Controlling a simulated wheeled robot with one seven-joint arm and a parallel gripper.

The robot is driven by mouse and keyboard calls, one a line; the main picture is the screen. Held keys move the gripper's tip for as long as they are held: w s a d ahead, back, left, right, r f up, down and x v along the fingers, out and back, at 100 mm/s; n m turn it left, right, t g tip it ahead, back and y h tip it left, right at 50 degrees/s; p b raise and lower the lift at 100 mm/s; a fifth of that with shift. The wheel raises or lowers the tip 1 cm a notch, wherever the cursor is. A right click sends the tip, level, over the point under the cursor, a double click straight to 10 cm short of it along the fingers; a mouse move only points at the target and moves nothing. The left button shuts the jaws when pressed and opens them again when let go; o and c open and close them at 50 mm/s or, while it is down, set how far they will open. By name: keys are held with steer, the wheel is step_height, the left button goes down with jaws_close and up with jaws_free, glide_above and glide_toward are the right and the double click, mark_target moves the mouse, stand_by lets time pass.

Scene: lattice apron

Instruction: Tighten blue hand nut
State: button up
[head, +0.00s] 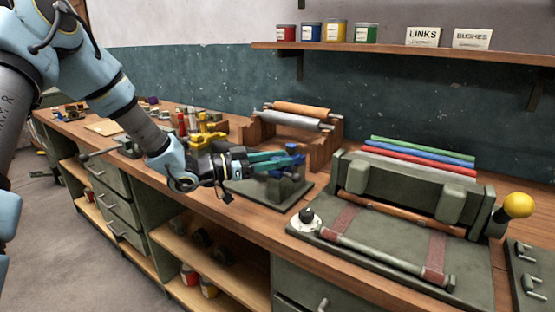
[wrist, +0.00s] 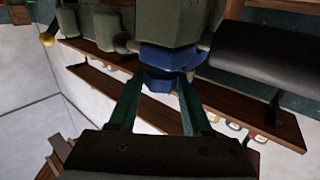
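The blue hand nut (wrist: 160,83) sits between the fingertips in the wrist view, below a wider blue part (wrist: 170,58) and a grey-green block. My gripper (head: 286,162) reaches right over the bench, its teal fingers level and at the blue parts of a small fixture (head: 290,186). In the wrist view the fingers (wrist: 161,85) lie one on each side of the nut, with no clear gap, and look closed on it. In the head view the fingers partly hide the nut, so its seating cannot be seen.
A rack with an orange and a grey roller (head: 297,116) stands behind the fixture. A large green clamp jig (head: 385,235) with a yellow knob (head: 518,205) stands to the right. Coloured rods (head: 420,157) lie behind it. Yellow and red parts (head: 200,130) stand left, near my arm.

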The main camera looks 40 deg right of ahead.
jaws_close()
steer(key=shift+m+g, duration=0.4)
steer(key=shift+g, duration=0.2)
steer(key=shift+m+g+y, duration=0.7)
steer(key=shift+g+y, duration=0.1)
steer(key=shift+g, duration=0.2)
steer(key=m+g+y+b, duration=0.1)
steer(key=m+g+y, duration=0.2)
steer(key=g, duration=0.1)
steer(key=shift+d+f, duration=0.1)
steer(key=shift+f, duration=0.05)
steer(key=m+g+y+b, duration=0.2)
steer(key=m+y, duration=0.1)
steer(key=y, duration=0.1)
steer(key=shift+m+g+y, duration=0.3)
steer(key=shift+g, duration=0.1)
steer(key=shift+m+g+y+b, duration=0.55)
steer(key=shift+m+y, duration=0.35)
steer(key=shift+y, duration=0.4)
